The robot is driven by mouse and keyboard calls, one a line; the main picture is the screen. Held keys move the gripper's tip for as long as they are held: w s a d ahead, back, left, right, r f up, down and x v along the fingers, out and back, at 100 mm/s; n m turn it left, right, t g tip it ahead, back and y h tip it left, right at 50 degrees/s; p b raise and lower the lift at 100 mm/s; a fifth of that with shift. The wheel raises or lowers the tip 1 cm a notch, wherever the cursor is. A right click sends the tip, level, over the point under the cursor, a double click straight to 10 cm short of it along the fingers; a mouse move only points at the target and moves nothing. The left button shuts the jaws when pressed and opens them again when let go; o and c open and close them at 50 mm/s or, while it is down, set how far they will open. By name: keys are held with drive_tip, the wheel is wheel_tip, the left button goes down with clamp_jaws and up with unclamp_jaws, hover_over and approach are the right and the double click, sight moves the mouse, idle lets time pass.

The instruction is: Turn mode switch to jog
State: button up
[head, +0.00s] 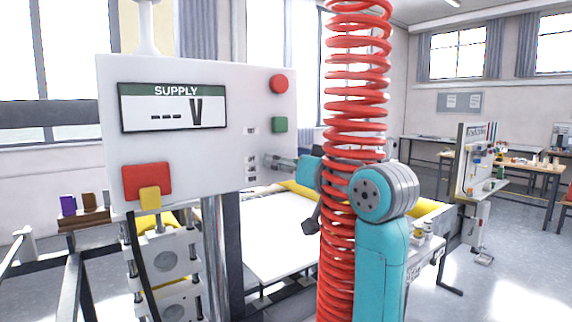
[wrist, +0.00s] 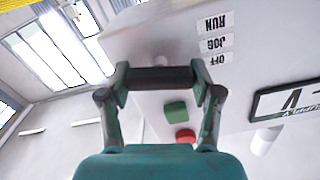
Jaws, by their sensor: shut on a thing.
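A white control panel (head: 220,100) stands at the left in the head view. Its mode switch is at the panel's lower right, mostly hidden behind my fingers. Beside it are small labels (head: 252,169), which read RUN, JOG and OFF upside down in the wrist view (wrist: 216,42). My gripper (head: 280,163) reaches the panel's face from the right, level with the labels. In the wrist view my gripper (wrist: 160,77) has its dark fingertips drawn together on the switch, against the panel. I cannot tell which label the switch points to.
A red button (head: 279,84) and a green button (head: 280,125) sit above the switch. A display reading SUPPLY (head: 173,107) and a red block (head: 146,181) are to the left. A red coiled hose (head: 357,60) hangs by my arm. A white table (head: 265,235) lies below.

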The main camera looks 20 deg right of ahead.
drive_tip(key=m, duration=0.5)
drive_tip(key=shift+f+m, duration=0.1)
drive_tip(key=shift+m, duration=0.2)
idle(0.4)
drive_tip(key=o, duration=1.2)
drive_tip(key=shift+c, duration=0.2)
drive_tip(key=shift+d, duration=0.1)
drive_tip(key=v, duration=1.2)
